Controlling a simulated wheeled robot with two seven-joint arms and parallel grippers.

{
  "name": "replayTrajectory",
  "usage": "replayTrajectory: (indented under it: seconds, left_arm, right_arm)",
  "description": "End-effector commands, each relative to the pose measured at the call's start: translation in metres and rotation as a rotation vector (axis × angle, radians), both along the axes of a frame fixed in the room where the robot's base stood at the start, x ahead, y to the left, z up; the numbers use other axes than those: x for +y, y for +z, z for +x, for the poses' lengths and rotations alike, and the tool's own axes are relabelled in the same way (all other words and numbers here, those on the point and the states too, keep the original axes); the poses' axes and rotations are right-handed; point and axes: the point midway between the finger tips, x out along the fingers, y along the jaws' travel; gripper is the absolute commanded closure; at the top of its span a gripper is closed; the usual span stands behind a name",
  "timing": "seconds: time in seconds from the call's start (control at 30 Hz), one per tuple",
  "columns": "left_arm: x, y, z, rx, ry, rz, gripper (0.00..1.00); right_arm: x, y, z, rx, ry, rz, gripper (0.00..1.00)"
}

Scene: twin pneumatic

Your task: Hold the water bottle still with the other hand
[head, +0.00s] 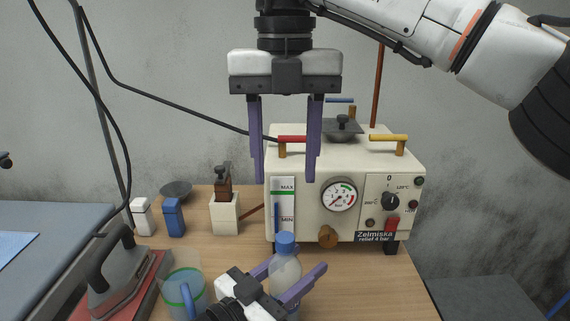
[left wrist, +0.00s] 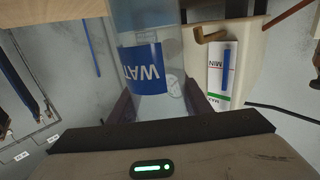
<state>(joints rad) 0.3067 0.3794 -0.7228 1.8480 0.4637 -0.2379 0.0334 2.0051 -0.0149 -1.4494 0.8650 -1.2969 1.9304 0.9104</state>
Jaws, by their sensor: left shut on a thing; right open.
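The water bottle (head: 286,266), clear with a blue cap, stands upright on the wooden table in front of the steam machine. My left gripper (head: 290,278) is shut on it, one finger on each side of its body. In the left wrist view the bottle (left wrist: 146,68) shows a blue label with upside-down white letters, between the two dark fingers of the left gripper (left wrist: 160,98). My right gripper (head: 285,180) is open and empty, pointing down, well above the bottle and in front of the machine. The bottle's lower part is hidden by the left gripper in the head view.
The cream machine (head: 345,218) has a gauge, a knob, and red and yellow handles on top. A jug (head: 184,288) stands left of the bottle, and an iron (head: 122,266) is further left. Small containers (head: 173,216) stand behind. The table's right front is clear.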

Motion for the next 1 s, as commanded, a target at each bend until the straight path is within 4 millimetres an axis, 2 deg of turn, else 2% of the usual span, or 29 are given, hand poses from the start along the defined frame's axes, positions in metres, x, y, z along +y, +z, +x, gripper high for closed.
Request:
replayTrajectory:
  seconds: [0.03, 0.13, 0.53, 1.0]
  left_arm:
    - [0.000, 0.000, 0.000, 0.000, 0.000, 0.000, 0.51]
    - [0.000, 0.000, 0.000, 0.000, 0.000, 0.000, 0.34]
    - [0.006, -0.001, -0.005, 0.001, 0.001, 0.001, 0.34]
    - [0.064, -0.002, -0.064, 0.001, 0.001, 0.003, 0.34]
  right_arm:
    - [0.000, 0.000, 0.000, 0.000, 0.000, 0.000, 0.55]
    - [0.000, 0.000, 0.000, 0.000, -0.001, 0.000, 0.55]
    - [0.000, -0.001, 0.000, 0.000, -0.001, 0.000, 0.55]
    - [0.000, -0.005, 0.000, 0.000, -0.001, 0.000, 0.55]
